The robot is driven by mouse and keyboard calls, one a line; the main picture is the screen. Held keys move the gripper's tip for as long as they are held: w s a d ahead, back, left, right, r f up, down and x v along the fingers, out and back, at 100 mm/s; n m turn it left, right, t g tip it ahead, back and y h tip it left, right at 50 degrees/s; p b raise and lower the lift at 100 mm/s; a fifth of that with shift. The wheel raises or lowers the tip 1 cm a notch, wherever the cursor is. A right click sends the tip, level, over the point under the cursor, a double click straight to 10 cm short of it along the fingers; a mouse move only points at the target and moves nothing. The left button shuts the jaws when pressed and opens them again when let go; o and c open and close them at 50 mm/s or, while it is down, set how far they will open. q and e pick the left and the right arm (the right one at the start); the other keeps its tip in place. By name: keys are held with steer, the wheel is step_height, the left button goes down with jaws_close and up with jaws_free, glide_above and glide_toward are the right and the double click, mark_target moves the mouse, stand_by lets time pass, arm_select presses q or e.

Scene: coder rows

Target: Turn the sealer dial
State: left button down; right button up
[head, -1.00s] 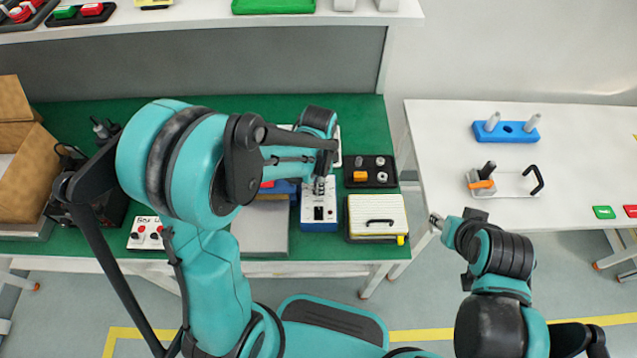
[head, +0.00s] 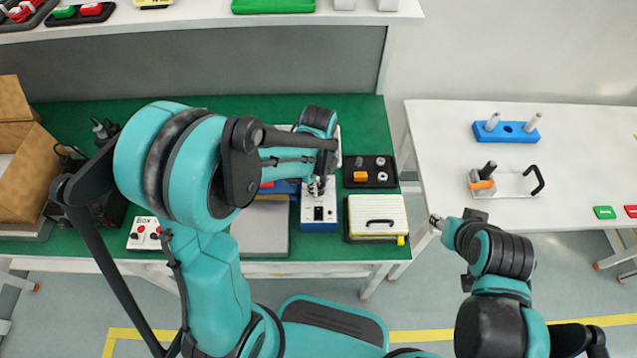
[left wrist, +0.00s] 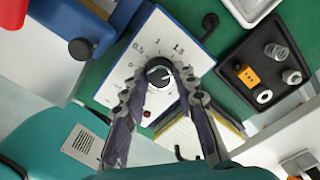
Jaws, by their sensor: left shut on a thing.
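The sealer (head: 319,216) is a blue box with a white face, standing on the green bench mat. In the left wrist view its face shows a black dial (left wrist: 158,74) ringed by printed numbers such as 0.5 and 1.5, with a red light below. My left gripper (head: 319,187) is over the sealer; in the left wrist view its fingertips (left wrist: 160,80) are closed on the dial from both sides. The fingertips partly hide the dial and some numbers. My right gripper (head: 436,220) is in the air, right of the bench; its jaws are too small to judge.
A black tray (head: 369,180) with an orange block and metal parts lies right of the sealer, behind a yellow and white case (head: 377,228). A control box (head: 146,243) with red knobs stands at left. A white table (head: 450,130) holds a blue block and fixture.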

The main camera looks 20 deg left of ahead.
mark_target(319, 187)
arm_select(q)
steer(key=shift+m, duration=0.8)
steer(key=c, duration=1.2)
jaws_free()
step_height(319, 187, up, 12)
